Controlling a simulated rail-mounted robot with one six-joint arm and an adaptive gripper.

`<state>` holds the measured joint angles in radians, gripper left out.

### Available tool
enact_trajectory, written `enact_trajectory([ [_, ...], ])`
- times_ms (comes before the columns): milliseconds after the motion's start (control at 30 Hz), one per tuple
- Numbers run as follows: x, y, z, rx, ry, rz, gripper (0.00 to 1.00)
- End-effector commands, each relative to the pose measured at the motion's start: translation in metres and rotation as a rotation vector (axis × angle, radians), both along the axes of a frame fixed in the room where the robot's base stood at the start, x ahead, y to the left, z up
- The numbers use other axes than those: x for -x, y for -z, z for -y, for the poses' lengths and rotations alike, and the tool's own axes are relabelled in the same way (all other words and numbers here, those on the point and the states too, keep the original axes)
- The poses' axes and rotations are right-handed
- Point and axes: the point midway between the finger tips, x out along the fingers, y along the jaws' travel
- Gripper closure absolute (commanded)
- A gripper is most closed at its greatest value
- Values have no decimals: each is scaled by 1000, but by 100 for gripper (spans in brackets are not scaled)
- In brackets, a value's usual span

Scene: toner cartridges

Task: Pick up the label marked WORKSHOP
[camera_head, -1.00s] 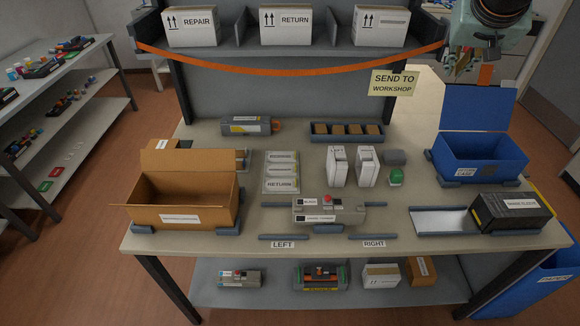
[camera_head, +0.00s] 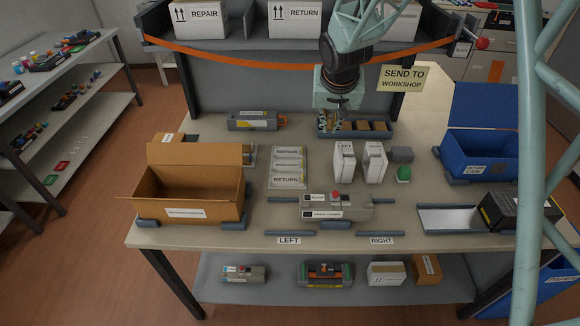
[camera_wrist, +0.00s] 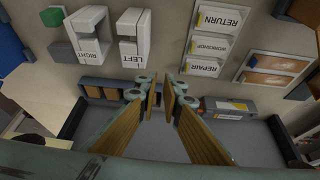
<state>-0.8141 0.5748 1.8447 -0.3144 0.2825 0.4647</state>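The WORKSHOP label (camera_head: 287,165) is a small pale card. It lies in the middle slot of a light label holder (camera_head: 271,182), between the REPAIR card (camera_head: 287,152) and the RETURN card (camera_head: 285,180). In the wrist view the WORKSHOP label (camera_wrist: 211,48) shows upside down with a yellow end, above and right of the fingers. My gripper (camera_head: 340,122) hangs in front of the back panel, over the tray of brown blocks, to the right of and behind the holder. In the wrist view my gripper (camera_wrist: 160,86) has a gap between its fingers and holds nothing.
Two upright white boxes (camera_head: 344,163) stand right of the holder, and a grey cartridge (camera_head: 252,121) lies behind it. The tray of brown blocks (camera_head: 380,126) is below my gripper. A SEND TO WORKSHOP sign (camera_head: 402,78) and orange strap (camera_head: 300,72) hang at the back.

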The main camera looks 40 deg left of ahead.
Motion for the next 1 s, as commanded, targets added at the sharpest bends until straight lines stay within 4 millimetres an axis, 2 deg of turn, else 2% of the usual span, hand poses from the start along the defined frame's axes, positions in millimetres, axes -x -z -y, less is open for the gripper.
enact_trajectory([
  [33, 13, 14, -12, 8, -15, -12, 93],
  [100, 27, 28, -24, 17, -27, -27, 93],
  [333, 57, 56, -46, 34, -55, -53, 93],
  [833, 61, 61, -49, 37, -57, -57, 93],
  [1000, 58, 68, -51, 37, -57, -57, 93],
])
